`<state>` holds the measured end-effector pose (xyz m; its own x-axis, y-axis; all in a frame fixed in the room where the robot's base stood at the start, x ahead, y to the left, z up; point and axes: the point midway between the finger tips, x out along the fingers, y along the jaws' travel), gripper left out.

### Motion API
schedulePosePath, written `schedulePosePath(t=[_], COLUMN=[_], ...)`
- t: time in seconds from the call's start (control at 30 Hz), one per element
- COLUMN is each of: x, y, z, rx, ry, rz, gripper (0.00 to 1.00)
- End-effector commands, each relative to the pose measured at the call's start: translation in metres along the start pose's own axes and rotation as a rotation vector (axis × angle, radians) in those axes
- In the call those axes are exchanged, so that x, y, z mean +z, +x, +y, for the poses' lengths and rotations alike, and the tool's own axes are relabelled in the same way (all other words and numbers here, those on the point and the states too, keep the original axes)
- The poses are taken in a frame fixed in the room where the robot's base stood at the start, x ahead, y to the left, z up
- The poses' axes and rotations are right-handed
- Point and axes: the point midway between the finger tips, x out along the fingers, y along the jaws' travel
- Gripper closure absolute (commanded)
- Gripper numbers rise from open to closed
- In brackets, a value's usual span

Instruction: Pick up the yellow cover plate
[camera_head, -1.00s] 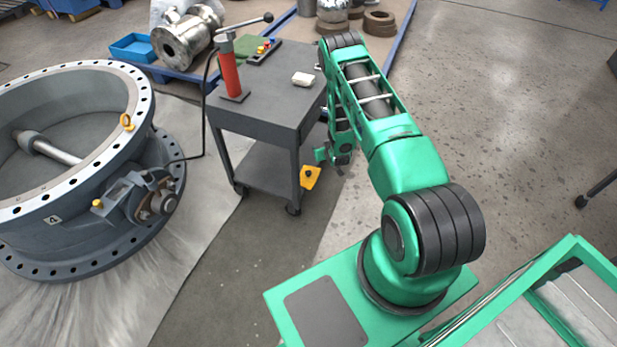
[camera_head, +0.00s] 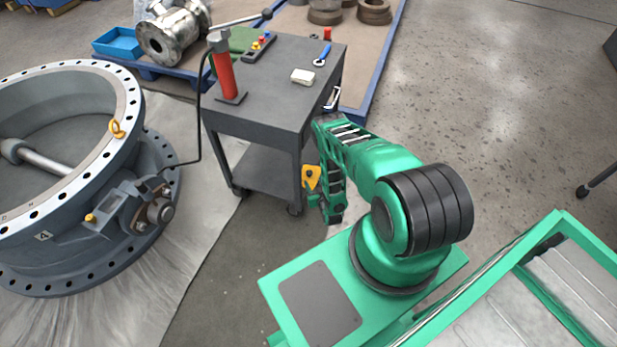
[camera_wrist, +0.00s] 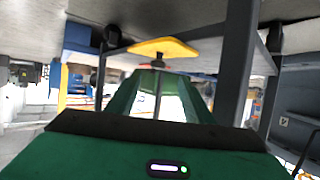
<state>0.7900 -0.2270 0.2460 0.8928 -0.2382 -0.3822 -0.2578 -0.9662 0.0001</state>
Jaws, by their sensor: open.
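The yellow cover plate (camera_head: 311,178) is at the right edge of the cart's lower shelf, near a front leg, with a dark knob on it. In the wrist view the plate (camera_wrist: 165,47) lies just beyond my fingers, with the knob toward them. My gripper (camera_wrist: 160,78) is open. Its green fingers stand apart, pointing at the knob, and nothing appears held. In the head view my gripper (camera_head: 315,200) is low beside the cart, close to the plate. I cannot tell whether the fingers touch the knob.
The grey cart (camera_head: 262,92) carries a red hand pump (camera_head: 225,75), a white block (camera_head: 303,76) and a blue-handled tool (camera_head: 323,54). Its dark leg (camera_wrist: 238,60) is close to my fingers. A large flanged valve (camera_head: 75,150) stands left.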

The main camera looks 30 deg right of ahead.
Motion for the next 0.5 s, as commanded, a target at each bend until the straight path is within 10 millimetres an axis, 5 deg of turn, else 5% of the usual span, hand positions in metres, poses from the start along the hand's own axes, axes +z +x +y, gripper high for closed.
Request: schedulePosePath(t=[0.5], x=[-0.002], y=[0.052], z=[0.009], rx=[0.012], ry=[0.005], rz=[0.002], gripper=[0.53])
